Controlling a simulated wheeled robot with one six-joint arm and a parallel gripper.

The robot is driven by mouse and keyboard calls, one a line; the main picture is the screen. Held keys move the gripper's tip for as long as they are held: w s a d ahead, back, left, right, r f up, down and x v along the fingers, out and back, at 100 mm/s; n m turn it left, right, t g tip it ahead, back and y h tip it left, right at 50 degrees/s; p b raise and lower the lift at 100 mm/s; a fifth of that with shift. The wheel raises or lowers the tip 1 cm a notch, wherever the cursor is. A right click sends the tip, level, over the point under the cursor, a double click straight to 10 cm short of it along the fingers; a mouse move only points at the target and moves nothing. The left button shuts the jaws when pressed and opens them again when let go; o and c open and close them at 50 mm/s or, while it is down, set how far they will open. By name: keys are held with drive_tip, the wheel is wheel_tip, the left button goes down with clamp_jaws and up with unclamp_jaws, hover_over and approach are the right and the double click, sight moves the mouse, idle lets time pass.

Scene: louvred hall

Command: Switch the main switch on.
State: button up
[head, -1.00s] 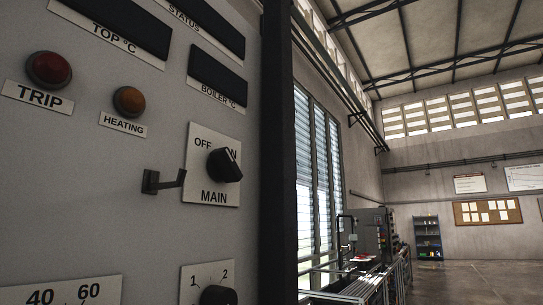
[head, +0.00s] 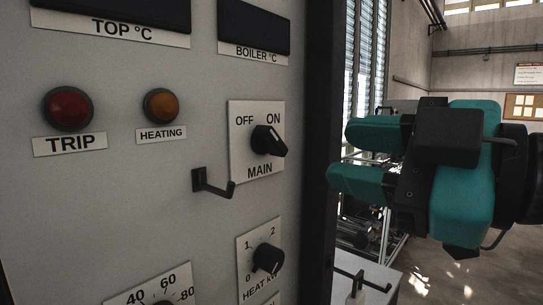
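The main switch is a black rotary knob (head: 268,141) on a white plate (head: 243,156) marked OFF, ON and MAIN, on the grey panel in the head view. OFF is at the plate's upper left and ON at its upper right. The knob's raised grip slants to the lower right; I cannot tell for sure which mark it is set to. My gripper (head: 340,155), with teal fingers, is to the right of the switch and the panel's dark edge, apart from both. Its fingers point left with a gap between them, and I see nothing in the gap.
A dark hook bracket (head: 213,183) sticks out at the plate's lower left. Below is a heat knob (head: 267,259). A red TRIP lamp (head: 68,108) and an amber HEATING lamp (head: 160,105) are to the left. The dark panel post (head: 332,100) stands between switch and gripper.

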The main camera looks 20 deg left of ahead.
sight(279, 143)
drive_tip(key=b, duration=0.3)
drive_tip(key=a+b, duration=0.1)
drive_tip(key=b, duration=0.1)
drive_tip(key=shift+w+a+f+b, duration=0.15)
drive_tip(key=shift+w+f+b, duration=0.05)
drive_tip(key=shift+f+b, duration=0.2)
drive_tip(key=b, duration=0.3)
drive_tip(key=shift+a+r, duration=0.15)
drive_tip(key=shift+r, duration=0.1)
drive_tip(key=p+x, duration=0.2)
drive_tip(key=x, duration=0.1)
drive_tip(key=r+p+x, duration=0.1)
drive_tip(key=p+x, duration=0.1)
drive_tip(key=x, duration=0.1)
drive_tip(key=shift+w+a+f, duration=0.15)
drive_tip(key=shift+a+f, duration=0.05)
drive_tip(key=shift+a, duration=0.05)
drive_tip(key=shift+w+a, duration=0.15)
drive_tip(key=shift+a, duration=0.15)
clamp_jaws()
